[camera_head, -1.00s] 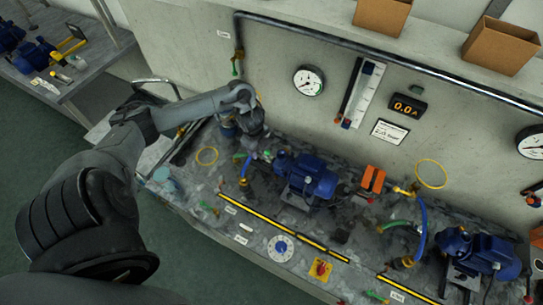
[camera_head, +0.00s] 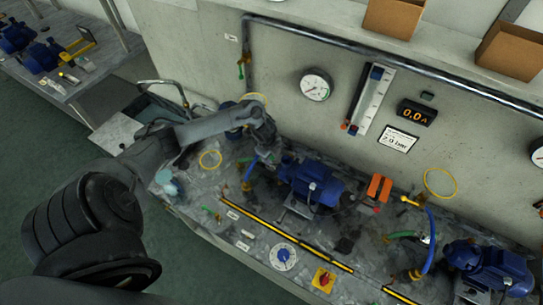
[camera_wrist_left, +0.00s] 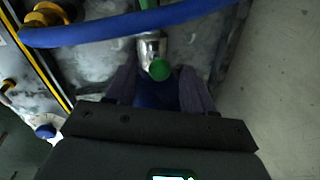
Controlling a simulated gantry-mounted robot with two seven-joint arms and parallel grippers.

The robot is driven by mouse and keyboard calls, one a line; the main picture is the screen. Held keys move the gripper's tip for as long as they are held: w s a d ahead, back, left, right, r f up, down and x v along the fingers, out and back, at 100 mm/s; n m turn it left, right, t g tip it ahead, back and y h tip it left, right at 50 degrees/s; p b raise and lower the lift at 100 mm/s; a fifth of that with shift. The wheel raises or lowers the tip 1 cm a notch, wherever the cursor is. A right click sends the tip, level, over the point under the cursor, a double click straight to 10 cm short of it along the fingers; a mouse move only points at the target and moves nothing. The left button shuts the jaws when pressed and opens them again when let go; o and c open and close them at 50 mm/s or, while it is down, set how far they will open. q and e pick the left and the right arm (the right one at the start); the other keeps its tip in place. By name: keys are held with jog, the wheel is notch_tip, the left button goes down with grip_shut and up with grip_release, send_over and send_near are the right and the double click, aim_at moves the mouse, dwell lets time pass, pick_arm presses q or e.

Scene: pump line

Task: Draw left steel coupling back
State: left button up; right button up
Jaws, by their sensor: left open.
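My right gripper is not in view.
A blue hose (camera_wrist_left: 125,32) crosses the left wrist view close to the coupling. The wall with a round gauge (camera_head: 316,84) rises behind the bench. A yellow ring (camera_head: 210,159) lies left of the gripper. A second blue pump (camera_head: 488,268) stands at the right.

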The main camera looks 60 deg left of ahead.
pick_arm(q)
jog(key=shift+f, duration=0.25)
jog(key=shift+c, duration=0.5)
grip_shut()
jog(key=s+a, duration=0.1)
jog(key=a, duration=0.2)
jog(key=s+a, duration=0.1)
jog(key=shift+s+a+p, duration=0.3)
jog(key=shift+p, duration=0.05)
jog(key=shift+c, duration=1.3)
grip_release()
jog(key=o, duration=0.4)
jog(key=shift+s+a, duration=0.1)
jog(key=shift+a, duration=0.05)
jog(key=shift+c, duration=0.2)
